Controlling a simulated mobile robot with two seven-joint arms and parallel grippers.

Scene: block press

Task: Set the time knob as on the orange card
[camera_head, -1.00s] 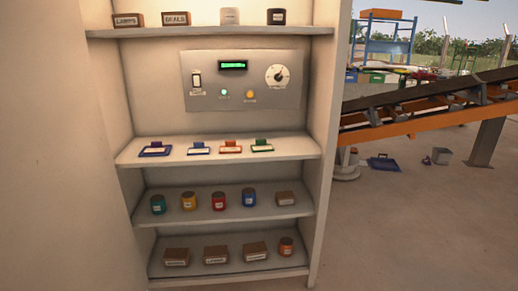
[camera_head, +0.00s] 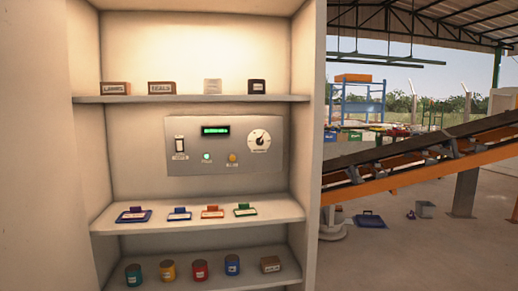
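The time knob (camera_head: 259,140) is a dark pointer on a round white dial at the right of a grey control panel (camera_head: 200,160). Its pointer looks tilted to the upper right; the dial marks are too small to read. The orange card (camera_head: 212,212) stands on the shelf below the panel, between a blue card (camera_head: 179,214) and a green card (camera_head: 245,210). Its writing is too small to read. Neither of my grippers is in view.
The panel also has a switch (camera_head: 180,146), a lit green display (camera_head: 215,131), a green light (camera_head: 207,157) and an amber one (camera_head: 232,158). Boxes stand on the upper shelf (camera_head: 190,99), coloured cans on the lower shelf (camera_head: 215,269). A conveyor (camera_head: 420,160) stands right of the cabinet.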

